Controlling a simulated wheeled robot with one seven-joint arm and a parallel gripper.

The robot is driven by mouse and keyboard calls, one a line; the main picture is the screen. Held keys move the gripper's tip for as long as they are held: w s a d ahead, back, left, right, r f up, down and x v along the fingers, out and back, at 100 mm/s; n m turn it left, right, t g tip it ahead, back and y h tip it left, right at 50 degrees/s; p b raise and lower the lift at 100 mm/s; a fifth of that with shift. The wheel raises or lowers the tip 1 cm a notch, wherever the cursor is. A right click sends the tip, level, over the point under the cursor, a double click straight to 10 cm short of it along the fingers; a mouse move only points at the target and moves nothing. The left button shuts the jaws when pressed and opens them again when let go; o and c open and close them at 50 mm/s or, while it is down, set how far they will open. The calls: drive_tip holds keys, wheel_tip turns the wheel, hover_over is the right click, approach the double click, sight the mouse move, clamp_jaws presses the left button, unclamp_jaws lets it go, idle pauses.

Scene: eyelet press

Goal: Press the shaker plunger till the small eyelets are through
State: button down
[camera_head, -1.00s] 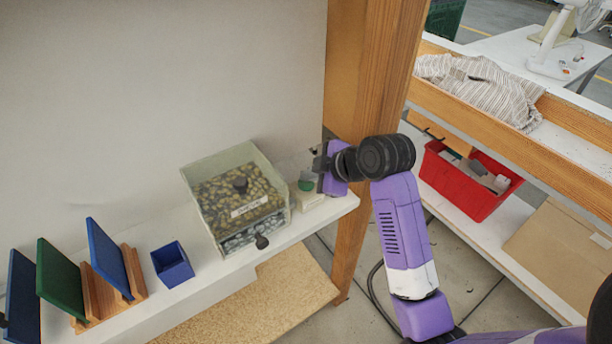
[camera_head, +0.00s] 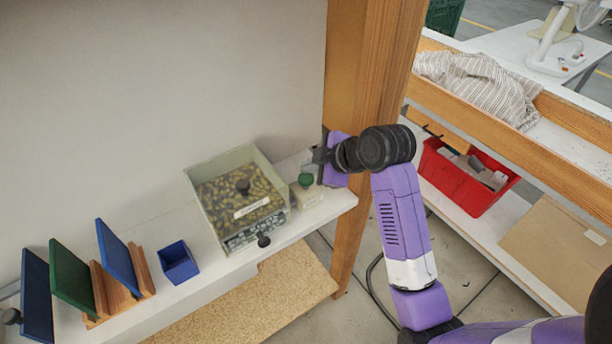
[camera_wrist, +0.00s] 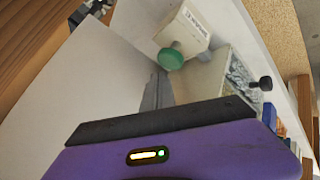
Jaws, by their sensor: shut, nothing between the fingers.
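The green plunger button (camera_head: 305,180) stands up on a small pale box (camera_head: 308,196) at the shelf's right end. The wrist view shows the green button (camera_wrist: 170,59) and the labelled pale box (camera_wrist: 183,32) beyond my fingers. Left of it is the clear shaker box (camera_head: 215,225), with many brass eyelets (camera_head: 225,198) on its upper level and a grey layer (camera_head: 245,238) low at the front.
A small blue bin (camera_head: 177,263) and blue and green panels in wooden stands (camera_head: 140,270) are on the shelf's left. A wooden post (camera_head: 365,90) rises close behind my gripper. A red crate (camera_head: 455,185) sits on the right-hand shelf.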

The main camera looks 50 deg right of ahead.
sight(309, 179)
drive_tip(key=shift+r+p, duration=2.2)
drive_tip(key=shift+r, duration=0.3)
